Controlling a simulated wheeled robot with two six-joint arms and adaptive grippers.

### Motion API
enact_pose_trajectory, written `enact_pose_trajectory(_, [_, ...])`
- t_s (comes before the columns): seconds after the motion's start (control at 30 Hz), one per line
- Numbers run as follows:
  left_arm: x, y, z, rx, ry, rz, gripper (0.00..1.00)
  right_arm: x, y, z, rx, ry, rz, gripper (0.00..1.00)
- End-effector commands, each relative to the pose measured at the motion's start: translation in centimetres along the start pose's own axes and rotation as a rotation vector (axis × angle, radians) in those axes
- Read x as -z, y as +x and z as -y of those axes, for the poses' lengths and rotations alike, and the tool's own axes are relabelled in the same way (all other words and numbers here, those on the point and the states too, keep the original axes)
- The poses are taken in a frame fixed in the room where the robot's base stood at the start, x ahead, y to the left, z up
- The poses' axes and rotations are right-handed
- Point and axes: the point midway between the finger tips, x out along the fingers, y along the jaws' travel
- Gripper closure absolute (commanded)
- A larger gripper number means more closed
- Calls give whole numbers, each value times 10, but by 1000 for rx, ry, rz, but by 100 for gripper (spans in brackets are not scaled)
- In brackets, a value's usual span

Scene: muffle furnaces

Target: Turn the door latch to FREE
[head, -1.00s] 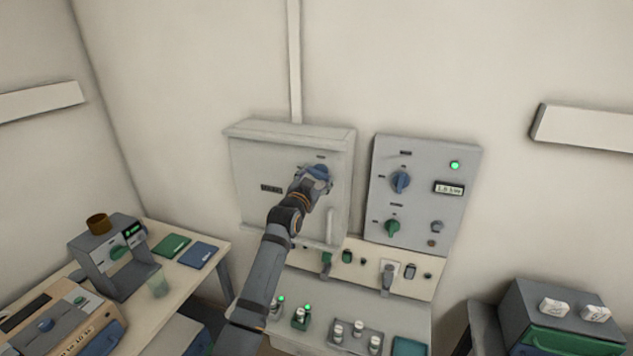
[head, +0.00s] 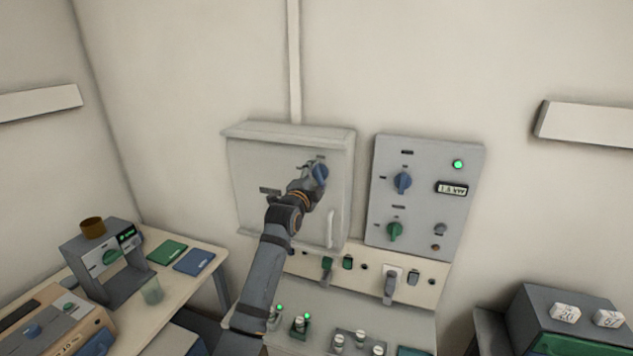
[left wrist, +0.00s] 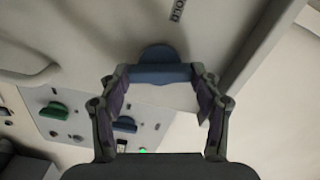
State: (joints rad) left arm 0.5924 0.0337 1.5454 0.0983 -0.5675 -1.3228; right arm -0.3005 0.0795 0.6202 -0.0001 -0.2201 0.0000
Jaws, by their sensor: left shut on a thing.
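The door latch (head: 321,174) is a blue knob on the upper right of the pale grey cabinet door (head: 250,165). My left gripper (head: 315,176) is at the latch, its arm coming up from below. In the left wrist view the blue latch (left wrist: 159,73) sits between the two fingertips of the left gripper (left wrist: 160,76), which is shut on it. Part of a label (left wrist: 178,10), apparently ending in "OLD", shows beside the latch. The gripper partly hides the latch in the head view. My right gripper is not in view.
Right of the cabinet is a grey panel (head: 417,215) with a blue knob (head: 402,182), a green knob (head: 394,231) and a lit green lamp (head: 458,164). A vertical door handle (head: 330,228) lies just right of my arm. Below is a bench with switches and small parts.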

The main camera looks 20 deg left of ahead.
Motion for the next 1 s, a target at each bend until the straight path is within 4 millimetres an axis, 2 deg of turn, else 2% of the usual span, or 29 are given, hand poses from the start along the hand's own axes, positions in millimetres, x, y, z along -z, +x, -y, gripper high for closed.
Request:
enact_pose_trajectory(0.43, [0,0,-2,-2,262,0,68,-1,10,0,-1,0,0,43])
enact_pose_trajectory(1.0, [0,0,-2,-3,321,1,68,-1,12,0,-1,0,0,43])
